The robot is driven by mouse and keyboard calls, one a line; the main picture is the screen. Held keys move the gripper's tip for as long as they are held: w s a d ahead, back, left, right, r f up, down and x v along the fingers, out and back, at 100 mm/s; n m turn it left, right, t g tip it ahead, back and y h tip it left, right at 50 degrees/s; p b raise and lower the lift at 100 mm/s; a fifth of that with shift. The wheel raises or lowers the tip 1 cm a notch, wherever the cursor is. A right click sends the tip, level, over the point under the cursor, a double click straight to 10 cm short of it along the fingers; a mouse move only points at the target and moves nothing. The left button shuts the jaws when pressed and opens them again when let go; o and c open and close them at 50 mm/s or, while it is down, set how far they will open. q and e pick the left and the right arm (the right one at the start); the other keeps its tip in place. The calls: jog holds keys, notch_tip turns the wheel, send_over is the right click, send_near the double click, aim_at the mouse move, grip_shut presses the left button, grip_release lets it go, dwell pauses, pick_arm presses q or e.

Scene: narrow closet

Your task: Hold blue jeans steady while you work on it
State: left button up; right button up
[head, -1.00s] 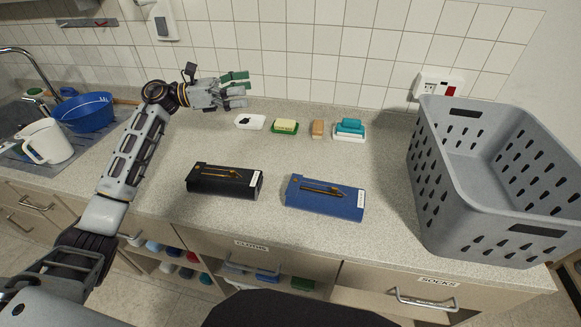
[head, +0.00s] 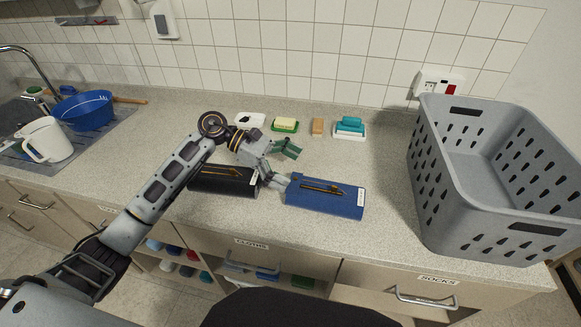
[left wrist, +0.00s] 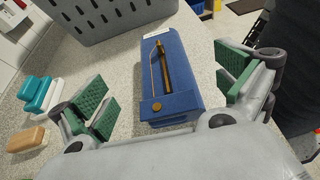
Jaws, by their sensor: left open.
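The folded blue jeans (head: 330,196) lie on the counter as a flat blue block with a white tag at the right end and a gold zipper on top. They also show in the left wrist view (left wrist: 182,70), between my finger pads. My left gripper (head: 284,167) is open at the left end of the jeans, with its green-padded fingers spread. In the left wrist view the left gripper (left wrist: 165,92) has one finger on each side of the jeans, apart from them. My right gripper is not in view.
A folded black garment (head: 222,179) lies left of the jeans, partly under my left arm. A grey basket (head: 470,225) stands at the right. Soap and brushes, including a teal brush (head: 350,124), line the back. A blue bowl (head: 84,111) is by the sink.

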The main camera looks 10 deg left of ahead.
aim_at(329, 192)
pick_arm(q)
jog(key=shift+d, duration=0.1)
jog(key=shift+x, duration=5.9)
